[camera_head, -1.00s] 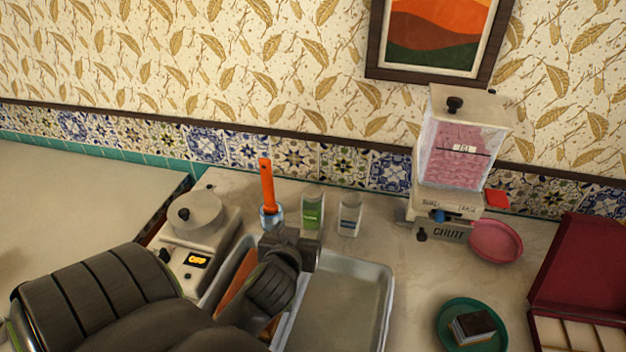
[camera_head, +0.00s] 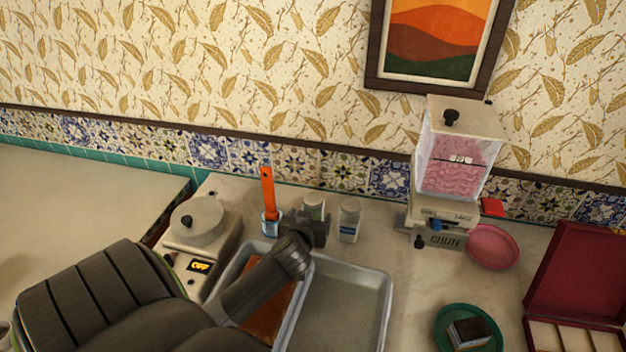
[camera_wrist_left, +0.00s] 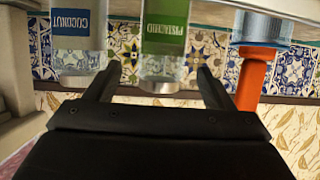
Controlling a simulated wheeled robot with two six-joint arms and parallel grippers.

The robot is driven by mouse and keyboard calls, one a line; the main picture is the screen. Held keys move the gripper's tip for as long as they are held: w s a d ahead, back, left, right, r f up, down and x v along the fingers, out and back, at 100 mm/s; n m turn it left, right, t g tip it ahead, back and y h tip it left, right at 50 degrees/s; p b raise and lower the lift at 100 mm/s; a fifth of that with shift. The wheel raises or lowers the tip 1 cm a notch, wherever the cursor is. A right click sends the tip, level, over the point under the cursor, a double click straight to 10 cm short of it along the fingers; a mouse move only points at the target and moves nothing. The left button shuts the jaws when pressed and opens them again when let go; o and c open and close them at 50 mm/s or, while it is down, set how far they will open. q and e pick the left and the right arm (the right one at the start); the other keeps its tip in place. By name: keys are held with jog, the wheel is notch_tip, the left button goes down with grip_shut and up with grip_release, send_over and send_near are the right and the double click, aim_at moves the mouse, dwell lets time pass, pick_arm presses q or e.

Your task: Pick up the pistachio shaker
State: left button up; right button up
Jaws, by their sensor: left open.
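The pistachio shaker (camera_head: 314,204) stands on the counter by the tiled wall, a small clear jar with a green label. In the head view its lower part is hidden behind my left gripper (camera_head: 314,231). In the left wrist view, which is upside down, the green-labelled shaker (camera_wrist_left: 165,28) is between the two fingertips of my open left gripper (camera_wrist_left: 159,69). The fingers are apart, with a visible gap on each side of the jar. I cannot tell how deep the jar sits between them. My right gripper is not in view.
The coconut shaker (camera_head: 349,221) stands close beside it on the right. A cup holding an orange-handled tool (camera_head: 268,192) is on its left. A metal tray (camera_head: 384,300) lies below my arm. A pink-filled dispenser (camera_head: 458,165) stands farther right.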

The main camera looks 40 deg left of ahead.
aim_at(311, 210)
pick_arm(q)
jog(key=x, duration=0.1)
jog(key=p+x, duration=0.1)
jog(key=x, duration=0.1)
jog(key=shift+w+a+r, duration=0.2)
jog(key=shift+w+a, duration=0.05)
jog(key=shift+a, duration=0.1)
jog(key=shift+w+a+f+p, duration=0.3)
jog(key=shift+w, duration=0.25)
jog(key=shift+c, duration=0.5)
jog(key=c, duration=1.1)
